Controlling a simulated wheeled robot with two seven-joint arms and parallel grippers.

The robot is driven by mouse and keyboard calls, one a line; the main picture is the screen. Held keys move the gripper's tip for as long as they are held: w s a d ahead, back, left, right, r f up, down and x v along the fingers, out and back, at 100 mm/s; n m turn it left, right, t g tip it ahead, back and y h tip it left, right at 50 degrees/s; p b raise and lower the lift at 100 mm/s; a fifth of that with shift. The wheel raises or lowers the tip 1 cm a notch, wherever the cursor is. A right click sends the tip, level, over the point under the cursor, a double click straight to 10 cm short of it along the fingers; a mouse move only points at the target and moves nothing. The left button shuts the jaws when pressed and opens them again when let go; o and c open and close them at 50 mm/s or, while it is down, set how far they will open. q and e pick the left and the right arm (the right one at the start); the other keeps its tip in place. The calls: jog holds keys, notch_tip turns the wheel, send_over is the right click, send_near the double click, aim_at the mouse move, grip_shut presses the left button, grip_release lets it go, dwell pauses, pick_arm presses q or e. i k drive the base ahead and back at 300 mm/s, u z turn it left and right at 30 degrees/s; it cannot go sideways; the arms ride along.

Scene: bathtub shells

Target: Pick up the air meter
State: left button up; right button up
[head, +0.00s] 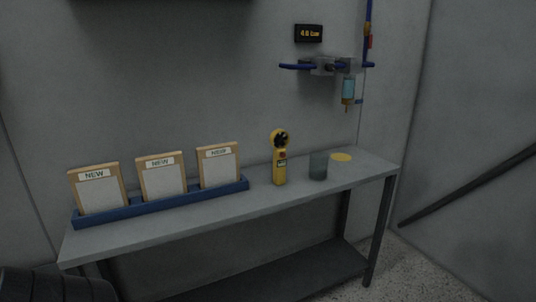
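The air meter (280,167) is a yellow handheld device with a round dark fan head at its top and a small display below it. It stands upright on the grey bench (225,209), right of the middle of the head view. Nothing touches it that I can see. Neither of my grippers is in view.
A blue rack (160,203) with framed cards labelled NEW stands left of the meter. A dark translucent cup (318,166) stands close to its right, with a flat yellow disc (341,157) beyond. Blue pipe fittings (325,66) and a small display (308,33) are on the wall.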

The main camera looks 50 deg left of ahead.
aim_at(279, 163)
jog(key=u, duration=1.15)
jog(key=i, duration=1.45)
jog(key=u, duration=1.25)
